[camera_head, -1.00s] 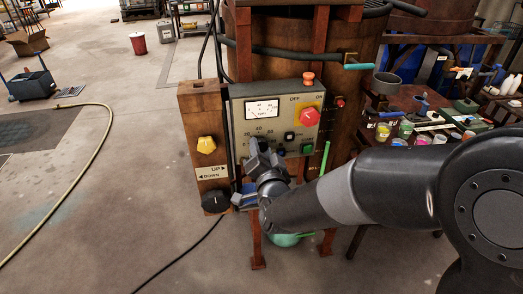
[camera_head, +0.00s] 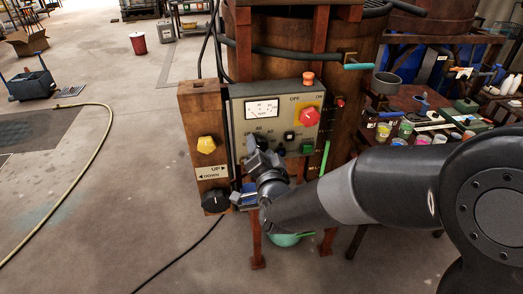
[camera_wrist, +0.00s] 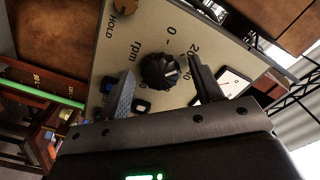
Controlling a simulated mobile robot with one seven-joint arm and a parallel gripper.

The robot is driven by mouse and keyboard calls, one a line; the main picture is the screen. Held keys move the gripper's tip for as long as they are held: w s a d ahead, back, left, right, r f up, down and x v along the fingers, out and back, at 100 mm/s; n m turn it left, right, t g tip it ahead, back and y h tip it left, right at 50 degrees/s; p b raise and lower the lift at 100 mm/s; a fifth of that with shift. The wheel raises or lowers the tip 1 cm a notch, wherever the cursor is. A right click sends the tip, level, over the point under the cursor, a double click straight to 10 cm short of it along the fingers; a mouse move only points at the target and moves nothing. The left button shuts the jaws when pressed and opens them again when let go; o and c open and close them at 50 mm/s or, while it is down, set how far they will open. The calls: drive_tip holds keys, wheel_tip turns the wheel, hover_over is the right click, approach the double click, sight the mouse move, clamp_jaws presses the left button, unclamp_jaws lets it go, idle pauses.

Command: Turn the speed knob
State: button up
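The speed knob is a round black knob (camera_wrist: 160,71) on the beige control panel (camera_head: 236,118), with a printed rpm scale around it. In the wrist view its pale mark faces right. My gripper (camera_wrist: 161,66) is open, with one finger on either side of the knob. Gaps show between both fingers and the knob, and I see no clear contact. In the head view my gripper (camera_head: 257,155) is in front of the panel's lower left and hides the knob.
A wooden post with a yellow knob (camera_head: 206,145) stands at left. A cluttered table (camera_head: 408,100) is at right.

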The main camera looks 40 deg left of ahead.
drive_tip(key=v, duration=1)
drive_tip(key=shift+s+d, duration=0.25)
idle(0.3)
drive_tip(key=w+d+r+n+g+h, duration=0.1)
drive_tip(key=w+d+h, duration=0.3)
drive_tip(key=d, duration=0.7)
drive_tip(key=w+d+r+n+g+h, duration=0.1)
drive_tip(key=w+d+h, duration=0.3)
drive_tip(key=d, duration=0.7)
drive_tip(key=s+d+r+g+h, duration=0.1)
drive_tip(key=s+d+g+h, duration=0.1)
drive_tip(key=s+d, duration=0.4)
drive_tip(key=s+d+r+m+g+h, duration=0.1)
drive_tip(key=s+d+g+h, duration=0.1)
drive_tip(key=s+d, duration=0.5)
drive_tip(key=d+g, duration=0.1)
drive_tip(key=d, duration=0.5)
drive_tip(key=shift+d+h, duration=0.15)
drive_tip(key=shift+h, duration=0.25)
